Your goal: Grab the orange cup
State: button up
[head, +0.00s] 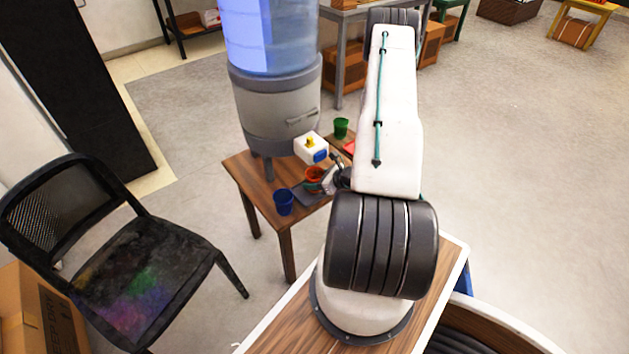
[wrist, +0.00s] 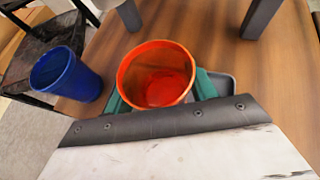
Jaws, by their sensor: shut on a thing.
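The orange cup (head: 314,174) stands upright on the small wooden table (head: 258,190) in the head view, partly hidden by my gripper. In the wrist view the orange cup (wrist: 156,75) shows from above, open and empty. My gripper (head: 331,181) reaches it from the right in the head view. In the wrist view its green fingers (wrist: 157,92) lie on both sides of the cup and are shut on it. I cannot tell whether the cup's base touches the table.
A blue cup (head: 284,202) stands close beside, also in the wrist view (wrist: 66,75). A green cup (head: 341,127) stands farther back. A black chair (head: 140,262) is at left. A dark tray (head: 305,195) lies near the orange cup.

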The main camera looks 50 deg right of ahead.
aim_at(308, 172)
jog(key=shift+r, duration=0.1)
jog(key=shift+r, duration=1.7)
jog(key=s+a+r, duration=0.1)
jog(key=s+a, duration=0.1)
jog(key=s, duration=1.3)
jog(key=shift+s+a+r, duration=0.15)
jog(key=shift+s+a, duration=0.1)
jog(key=shift+s, duration=0.1)
